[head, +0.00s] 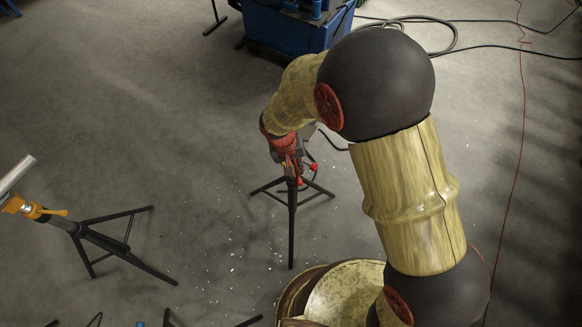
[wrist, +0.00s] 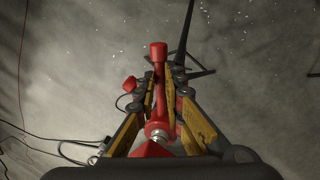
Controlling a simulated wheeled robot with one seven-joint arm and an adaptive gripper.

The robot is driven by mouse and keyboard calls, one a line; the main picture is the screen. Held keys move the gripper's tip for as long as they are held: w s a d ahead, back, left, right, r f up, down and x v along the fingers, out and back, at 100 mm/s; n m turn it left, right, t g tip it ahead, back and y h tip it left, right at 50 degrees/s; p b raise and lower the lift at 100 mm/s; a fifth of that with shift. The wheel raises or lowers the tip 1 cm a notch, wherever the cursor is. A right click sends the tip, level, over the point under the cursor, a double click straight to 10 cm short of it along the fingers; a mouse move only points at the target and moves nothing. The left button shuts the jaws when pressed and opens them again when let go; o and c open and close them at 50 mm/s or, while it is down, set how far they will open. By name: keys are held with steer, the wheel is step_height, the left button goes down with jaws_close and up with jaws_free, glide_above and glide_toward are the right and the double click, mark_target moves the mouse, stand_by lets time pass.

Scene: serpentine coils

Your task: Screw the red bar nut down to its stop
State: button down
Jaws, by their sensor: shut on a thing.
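The red bar nut (wrist: 158,54) shows in the wrist view as a red bar with a rounded end, pointing away from the camera. It runs down between my fingers to a red hub with a bright metal end. My gripper (wrist: 161,92) is shut on it, with one yellow-and-black finger on each side. In the head view my gripper (head: 288,153) is at the top of a black tripod stand (head: 292,215), mostly hidden by my wrist. A smaller red knob (wrist: 130,84) sits just left of the fingers; the nut's thread and stop cannot be made out.
Another tripod stand (head: 110,240) with a yellow clamp and a pale pipe is at the left. A blue machine (head: 285,25) stands at the back. Cables (head: 450,40) lie on the floor at the back right. The floor between the two stands is mostly clear.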

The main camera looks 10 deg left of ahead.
steer(key=c, duration=1.9)
jaws_free()
steer(key=r, duration=0.4)
steer(key=a+r, duration=0.1)
steer(key=r, duration=0.3)
steer(key=a+r, duration=0.1)
steer(key=r, duration=0.2)
steer(key=shift+s+r, duration=0.35)
steer(key=shift+r, duration=0.05)
